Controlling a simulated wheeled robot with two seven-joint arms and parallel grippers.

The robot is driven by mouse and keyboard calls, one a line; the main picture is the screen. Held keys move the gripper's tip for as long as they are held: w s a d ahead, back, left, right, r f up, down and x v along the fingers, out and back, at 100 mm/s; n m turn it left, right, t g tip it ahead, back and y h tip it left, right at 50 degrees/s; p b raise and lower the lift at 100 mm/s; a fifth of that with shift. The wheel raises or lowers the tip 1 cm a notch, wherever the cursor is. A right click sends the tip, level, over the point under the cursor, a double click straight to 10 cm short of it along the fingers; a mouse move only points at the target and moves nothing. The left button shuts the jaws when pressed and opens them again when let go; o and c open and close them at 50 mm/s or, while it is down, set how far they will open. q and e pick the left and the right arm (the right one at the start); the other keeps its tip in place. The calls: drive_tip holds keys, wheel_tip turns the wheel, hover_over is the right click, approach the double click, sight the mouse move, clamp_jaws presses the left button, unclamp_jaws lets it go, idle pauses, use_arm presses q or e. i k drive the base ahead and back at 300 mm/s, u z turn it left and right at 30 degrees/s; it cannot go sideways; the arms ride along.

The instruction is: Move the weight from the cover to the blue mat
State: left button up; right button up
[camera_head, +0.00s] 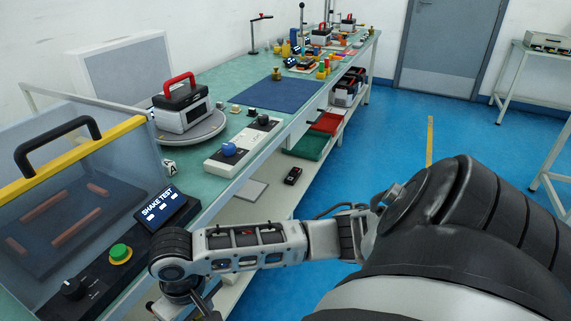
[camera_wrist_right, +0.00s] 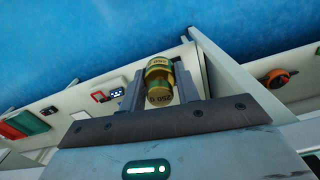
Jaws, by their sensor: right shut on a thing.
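My right gripper (camera_wrist_right: 158,84) is shut on a brass weight (camera_wrist_right: 159,74) with dark lettering, held between its two fingers in the right wrist view. In the head view my right arm reaches to the bench's near left end; the held weight is hidden there. The blue mat (camera_head: 272,96) lies flat on the bench, beyond the white control box. A small brass piece (camera_head: 276,74) stands at its far edge. The clear cover (camera_head: 70,190), with a yellow bar and black handle, stands at the left. My left gripper is out of view.
A white control box (camera_head: 243,142) with a blue knob and a SHAKE TEST display (camera_head: 161,208) line the bench's front. Red and green trays (camera_head: 308,145) sit on the lower shelf.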

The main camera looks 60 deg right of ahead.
sight(256, 100)
drive_tip(key=z, duration=2.8)
drive_tip(key=i, duration=3.05)
drive_tip(key=u, duration=2.4)
